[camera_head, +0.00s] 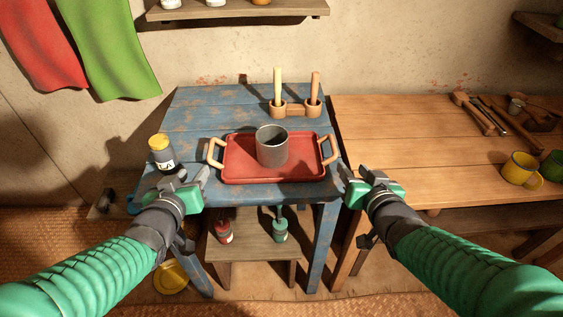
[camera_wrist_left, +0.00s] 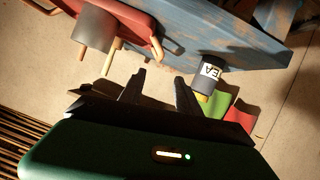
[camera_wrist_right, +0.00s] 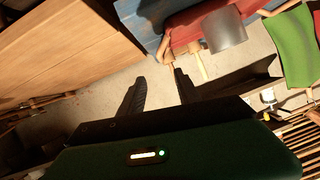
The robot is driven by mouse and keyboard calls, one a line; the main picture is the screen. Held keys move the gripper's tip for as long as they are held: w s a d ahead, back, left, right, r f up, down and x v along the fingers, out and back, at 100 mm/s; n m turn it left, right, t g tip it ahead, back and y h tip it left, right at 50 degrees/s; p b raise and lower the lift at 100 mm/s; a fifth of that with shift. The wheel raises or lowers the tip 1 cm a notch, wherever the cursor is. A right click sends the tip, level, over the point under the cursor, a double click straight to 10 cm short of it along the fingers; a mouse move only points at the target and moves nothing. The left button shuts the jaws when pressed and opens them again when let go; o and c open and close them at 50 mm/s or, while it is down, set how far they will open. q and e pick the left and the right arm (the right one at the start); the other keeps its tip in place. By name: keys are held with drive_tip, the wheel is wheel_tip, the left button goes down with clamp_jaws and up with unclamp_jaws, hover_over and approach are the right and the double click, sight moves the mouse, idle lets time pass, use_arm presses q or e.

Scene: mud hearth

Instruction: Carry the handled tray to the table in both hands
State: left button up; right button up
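The red tray (camera_head: 240,172) lies flat on the worn blue table (camera_head: 190,118), with a wooden handle at each end. A grey cup (camera_head: 272,146) stands upright on it. The tray's left handle (camera_head: 216,153) and right handle (camera_head: 328,149) are both free. My left gripper (camera_head: 194,174) is open and empty, in front of and left of the left handle. My right gripper (camera_head: 353,174) is open and empty, in front of and right of the right handle. The left wrist view shows the tray (camera_wrist_left: 132,22) beyond parted fingers; the right wrist view also shows it (camera_wrist_right: 190,22).
A plain wooden table (camera_head: 400,145) adjoins on the right, its near left top clear. It holds a yellow mug (camera_head: 518,168), a green mug and tools. A yellow-lidded tea jar (camera_head: 161,153) stands left of the tray.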

sight(210, 147)
use_arm(q)
drive_tip(key=x, duration=1.6)
drive_tip(key=shift+w+f, duration=0.2)
drive_tip(key=shift+w, duration=0.1)
use_arm(e)
drive_tip(key=x, duration=1.6)
drive_tip(key=shift+w+f, duration=0.2)
drive_tip(key=shift+w, duration=0.1)
use_arm(q)
clamp_jaws()
use_arm(e)
clamp_jaws()
use_arm(q)
drive_tip(key=shift+a, duration=0.1)
use_arm(e)
drive_tip(key=shift+d, duration=0.15)
